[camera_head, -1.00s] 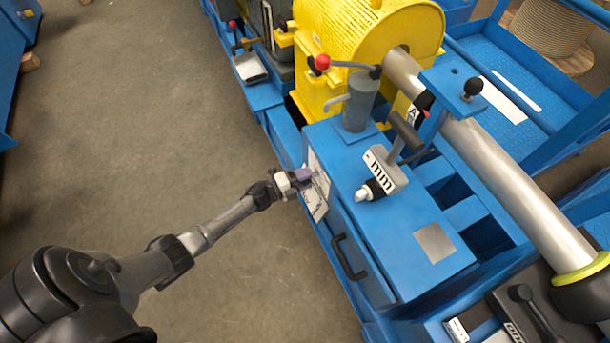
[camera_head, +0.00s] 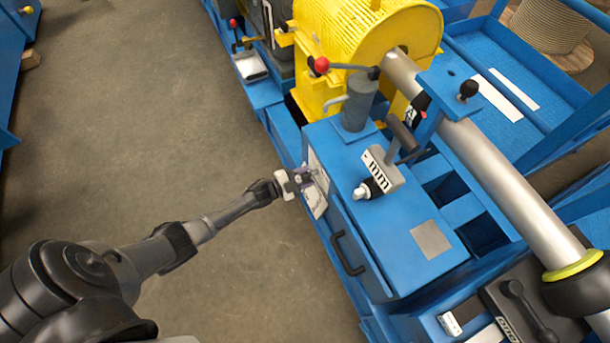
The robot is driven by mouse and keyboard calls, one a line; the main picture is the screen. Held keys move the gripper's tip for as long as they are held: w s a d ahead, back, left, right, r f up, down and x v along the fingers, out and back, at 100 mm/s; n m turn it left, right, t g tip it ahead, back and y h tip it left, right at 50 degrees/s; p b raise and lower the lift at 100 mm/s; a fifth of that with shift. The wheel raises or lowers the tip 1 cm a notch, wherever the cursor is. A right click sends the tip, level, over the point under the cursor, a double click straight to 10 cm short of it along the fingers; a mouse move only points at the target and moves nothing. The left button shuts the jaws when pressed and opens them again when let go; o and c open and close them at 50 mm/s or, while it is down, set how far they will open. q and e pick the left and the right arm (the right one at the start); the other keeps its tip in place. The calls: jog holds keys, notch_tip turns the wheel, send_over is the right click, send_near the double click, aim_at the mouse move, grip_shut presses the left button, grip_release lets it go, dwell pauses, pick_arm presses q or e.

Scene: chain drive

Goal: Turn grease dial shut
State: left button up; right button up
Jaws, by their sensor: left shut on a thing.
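My left gripper (camera_head: 300,181) reaches in from the left, at the side face of the blue cabinet. It is shut on a small purple-grey part beside the white label plate (camera_head: 316,184). This part appears to be the grease dial, but the gripper hides most of it. The dial's markings cannot be read at this size. My right gripper is not in view.
The blue cabinet (camera_head: 385,228) carries a grey cylinder with a red-knobbed lever (camera_head: 343,66) and a grey block marked "mm" (camera_head: 382,172). A black handle (camera_head: 347,254) sticks out from its side. A yellow guard (camera_head: 365,35) stands behind.

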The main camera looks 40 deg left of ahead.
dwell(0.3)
pick_arm(q)
jog(key=o, duration=0.9)
jog(key=shift+o, duration=0.2)
jog(key=shift+s+a, duration=0.2)
jog(key=shift+s, duration=0.3)
jog(key=p+v, duration=0.3)
jog(key=v, duration=0.9)
jog(key=shift+s+a, duration=0.15)
jog(key=shift+s, duration=0.2)
